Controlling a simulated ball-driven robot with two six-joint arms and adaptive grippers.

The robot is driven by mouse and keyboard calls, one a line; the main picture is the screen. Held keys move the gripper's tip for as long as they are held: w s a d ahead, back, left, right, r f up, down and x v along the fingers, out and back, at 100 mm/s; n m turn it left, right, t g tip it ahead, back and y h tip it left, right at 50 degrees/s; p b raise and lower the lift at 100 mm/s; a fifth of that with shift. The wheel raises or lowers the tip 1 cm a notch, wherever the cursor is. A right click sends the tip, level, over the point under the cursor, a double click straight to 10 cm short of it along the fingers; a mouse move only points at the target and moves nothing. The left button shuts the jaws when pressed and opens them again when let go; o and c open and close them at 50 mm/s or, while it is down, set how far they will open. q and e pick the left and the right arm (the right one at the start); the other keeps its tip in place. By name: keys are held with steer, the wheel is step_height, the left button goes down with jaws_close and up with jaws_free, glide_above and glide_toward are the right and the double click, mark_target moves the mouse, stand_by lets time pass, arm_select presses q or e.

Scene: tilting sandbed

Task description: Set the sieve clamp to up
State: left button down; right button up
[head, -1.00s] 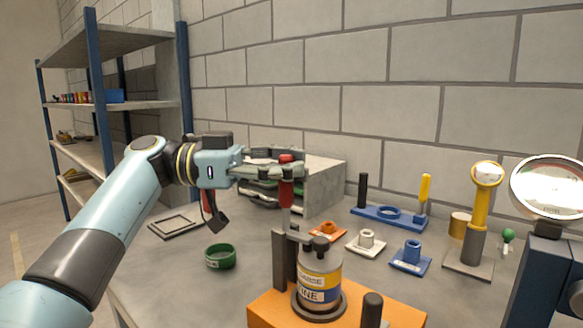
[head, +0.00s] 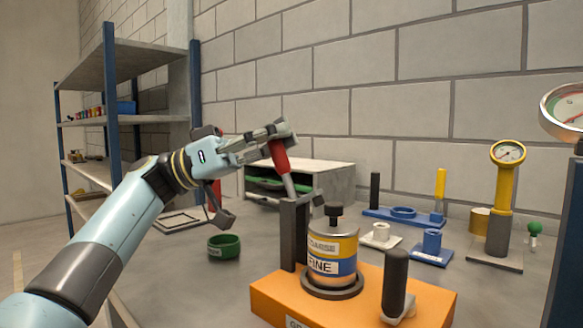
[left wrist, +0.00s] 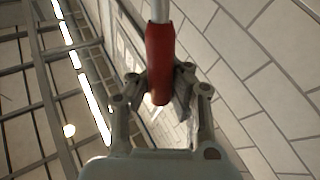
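The sieve clamp's red handle (head: 279,155) is on a metal lever that rises from a dark post (head: 291,232) on the orange base (head: 277,300). The lever stands steeply, its top leaning left in the head view. My left gripper (head: 281,132) is at the upper part of the handle. In the left wrist view its fingers (left wrist: 170,78) are closed around the red handle (left wrist: 160,50). A sieve jar with a "FINE" label (head: 332,255) stands on the base beside the post. My right gripper is not in view.
A dark upright peg (head: 395,283) stands at the base's front right. A green ring (head: 224,246) lies on the table to the left. Blue and white fixtures, a yellow gauge stand (head: 500,205) and a grey cabinet (head: 325,180) stand behind.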

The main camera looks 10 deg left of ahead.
arm_select(q)
steer(key=f+b, duration=0.1)
steer(key=a+n+h+b, duration=0.1)
steer(key=shift+w+a+f+b, duration=0.1)
steer(key=shift+w+f+b, duration=0.2)
steer(key=shift+f, duration=0.1)
steer(key=shift+w+a+r+n+t+b, duration=0.1)
steer(key=shift+a+n+t+b, duration=0.1)
steer(key=shift+n+t+b, duration=0.25)
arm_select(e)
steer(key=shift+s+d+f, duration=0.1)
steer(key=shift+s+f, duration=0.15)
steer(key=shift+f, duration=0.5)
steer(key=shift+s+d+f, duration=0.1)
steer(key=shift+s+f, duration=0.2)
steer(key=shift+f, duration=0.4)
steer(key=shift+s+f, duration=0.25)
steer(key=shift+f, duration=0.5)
arm_select(q)
steer(key=c, duration=1.4)
jaws_free()
steer(key=shift+s+a+r+h, duration=0.2)
steer(key=shift+h, duration=0.1)
steer(key=shift+c, duration=0.2)
steer(key=shift+o, duration=1.4)
steer(key=shift+r, duration=0.1)
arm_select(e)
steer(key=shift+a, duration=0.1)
arm_select(q)
steer(key=v, duration=1.2)
